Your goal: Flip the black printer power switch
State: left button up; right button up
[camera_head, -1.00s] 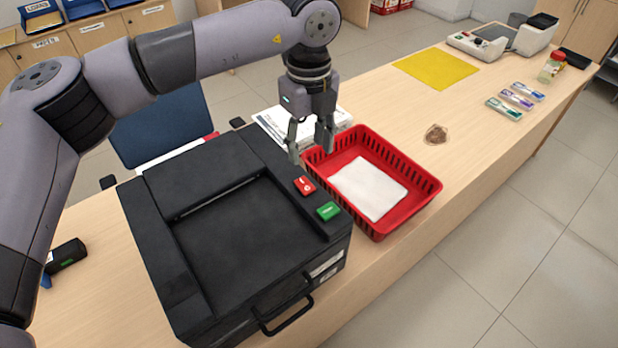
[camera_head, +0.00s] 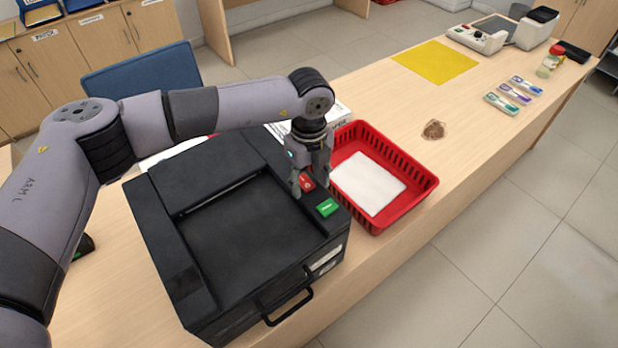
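The black printer (camera_head: 250,245) stands on the counter with its lid shut and a handle at its front. A small red switch (camera_head: 307,182) and a green one (camera_head: 327,207) sit on its right-hand top strip. My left gripper (camera_head: 309,188) is right over the red switch, pointing down. Its two fingers are apart, one on each side of the red switch, and partly hide it. Whether they touch it I cannot tell. The green switch is clear of the fingers. My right gripper is not in view.
A red basket (camera_head: 427,187) with a white cloth or paper (camera_head: 368,184) stands close to the printer's right side. Papers lie behind the gripper. A brown stain-like patch (camera_head: 433,130), a yellow mat (camera_head: 434,62) and several small packs lie farther along the counter.

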pick_arm(q)
grip_shut()
jog(key=shift+w+a+f+g+h+b, duration=0.2)
jog(key=shift+g+h+b, duration=0.35)
jog(key=shift+b, duration=0.4)
jog(key=shift+w+r+g+h, duration=0.15)
jog(key=shift+r+g+h, duration=0.2)
jog(key=shift+g, duration=0.3)
jog(key=shift+o, duration=0.4)
grip_release()
